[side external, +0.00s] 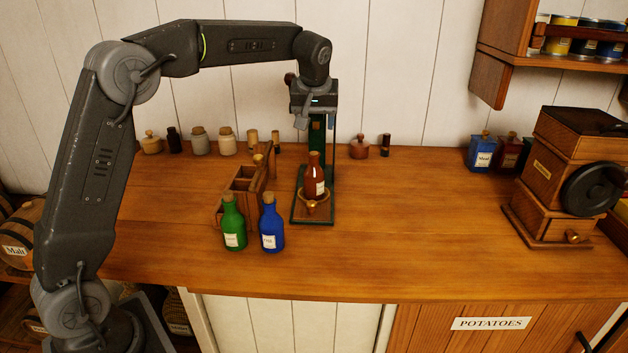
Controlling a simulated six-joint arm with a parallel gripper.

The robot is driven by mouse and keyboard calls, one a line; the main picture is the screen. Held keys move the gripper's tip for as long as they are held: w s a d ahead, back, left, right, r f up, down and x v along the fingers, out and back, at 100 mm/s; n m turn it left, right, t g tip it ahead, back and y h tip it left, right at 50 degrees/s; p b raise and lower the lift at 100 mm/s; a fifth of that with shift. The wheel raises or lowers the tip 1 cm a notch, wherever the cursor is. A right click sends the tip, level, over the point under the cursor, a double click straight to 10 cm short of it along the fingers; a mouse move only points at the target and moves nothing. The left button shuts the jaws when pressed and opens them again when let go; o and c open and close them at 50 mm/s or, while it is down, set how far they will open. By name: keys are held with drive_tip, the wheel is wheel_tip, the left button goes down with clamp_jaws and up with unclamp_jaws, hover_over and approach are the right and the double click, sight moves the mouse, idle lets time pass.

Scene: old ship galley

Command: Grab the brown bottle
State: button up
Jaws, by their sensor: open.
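The brown bottle (315,184) is reddish-brown with a pale label. It stands upright in a round wooden holder on a dark green and wood stand (325,213) at the middle of the counter. My gripper (310,120) points down above and behind the bottle in the picture, apart from it. It is open and nothing shows in it. Its fingers are hard to make out against the stand's dark upright, and its exact distance from the bottle cannot be told.
A green bottle (233,224) and a blue bottle (270,223) stand left of the stand, before a wooden caddy (238,181). Small jars (227,142) line the wall. A wooden grinder (560,180) stands right. The counter's right middle (420,210) is clear.

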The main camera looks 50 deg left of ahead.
hover_over(314, 152)
drive_tip(key=s+d, duration=0.2)
wheel_tip(314, 152, down, 4)
drive_tip(key=shift+x, duration=2.8)
drive_tip(key=shift+a, duration=0.1)
drive_tip(key=shift+c, duration=0.2)
drive_tip(key=shift+r, duration=0.1)
clamp_jaws()
drive_tip(key=shift+w, duration=0.1)
